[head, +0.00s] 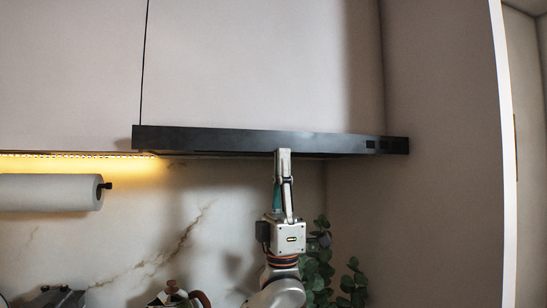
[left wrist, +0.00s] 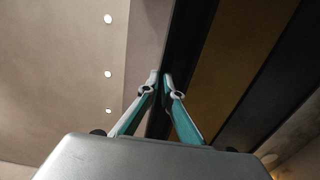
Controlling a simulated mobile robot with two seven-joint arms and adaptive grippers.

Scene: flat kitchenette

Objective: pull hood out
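The hood (head: 225,140) is a long black bar under the wall cabinets in the head view. In the left wrist view the hood (left wrist: 187,40) runs as a dark strip up from between the fingers. My left gripper (head: 284,153) reaches up from below to the hood's front lower edge, right of its middle. One fingertip overlaps the front face; the other is hidden in the head view. In the left wrist view my left gripper (left wrist: 161,79) has its fingertips nearly together, one on each side of the dark edge. My right gripper is in neither view.
Pale cabinet doors (head: 255,65) are above the hood. A paper towel roll (head: 50,192) hangs at the left. A plant (head: 320,270) and a kettle (head: 175,295) stand below. A side panel (head: 440,210) bounds the right.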

